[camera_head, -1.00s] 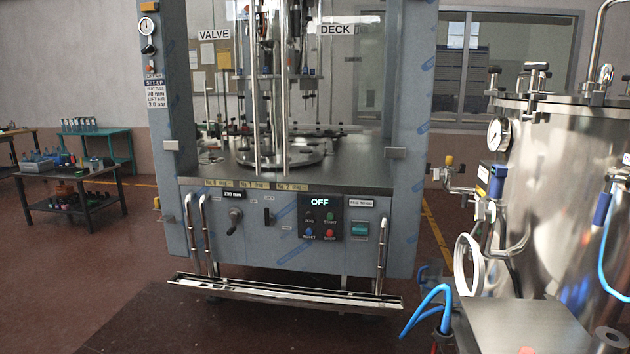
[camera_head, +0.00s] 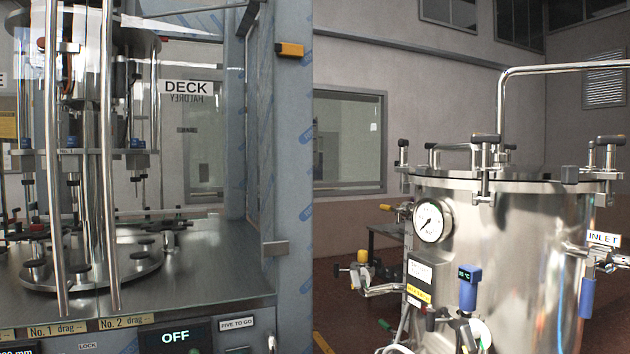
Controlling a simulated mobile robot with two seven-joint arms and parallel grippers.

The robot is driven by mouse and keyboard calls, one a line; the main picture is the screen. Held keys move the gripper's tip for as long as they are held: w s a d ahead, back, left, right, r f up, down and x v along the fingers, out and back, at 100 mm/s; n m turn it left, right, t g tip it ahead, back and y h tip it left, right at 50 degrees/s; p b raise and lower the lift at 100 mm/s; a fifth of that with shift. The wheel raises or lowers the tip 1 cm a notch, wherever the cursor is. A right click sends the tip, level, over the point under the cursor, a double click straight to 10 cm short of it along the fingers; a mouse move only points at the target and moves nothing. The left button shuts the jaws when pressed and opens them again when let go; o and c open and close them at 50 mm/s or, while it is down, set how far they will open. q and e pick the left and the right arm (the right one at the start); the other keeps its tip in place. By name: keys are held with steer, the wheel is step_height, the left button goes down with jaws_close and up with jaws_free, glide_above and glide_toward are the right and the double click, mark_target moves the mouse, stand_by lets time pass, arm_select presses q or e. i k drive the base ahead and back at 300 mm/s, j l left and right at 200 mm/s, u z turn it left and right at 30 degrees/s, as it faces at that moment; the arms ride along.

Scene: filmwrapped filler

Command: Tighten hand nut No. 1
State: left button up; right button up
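The steel tank (camera_head: 510,255) stands at the right with its lid (camera_head: 520,181) on. Several hand nuts with dark crossbar handles stand around the lid rim. One is at the front (camera_head: 485,140), one at the right (camera_head: 609,141), one at the far left (camera_head: 402,143), and another lies low at the right front (camera_head: 583,174). No number label is readable on them, so I cannot tell which is No. 1 or how tight each is. Neither of my grippers is in view.
A pressure gauge (camera_head: 433,221), a blue-bodied device (camera_head: 468,288) and an INLET valve (camera_head: 588,290) stick out from the tank. A bent steel pipe (camera_head: 570,69) rises behind the lid. The filler machine (camera_head: 190,262) with its OFF display (camera_head: 176,338) fills the left.

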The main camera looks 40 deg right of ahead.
mark_target(403, 144)
steer(key=i+z, duration=0.2)
steer(key=i, duration=0.6)
steer(key=i+j+z, duration=0.2)
steer(key=i, duration=0.6)
steer(key=i+l+u, duration=0.15)
steer(key=i+u, duration=0.3)
steer(key=i+l+u, duration=0.25)
steer(key=i+u, duration=0.2)
steer(key=u, duration=5.3)
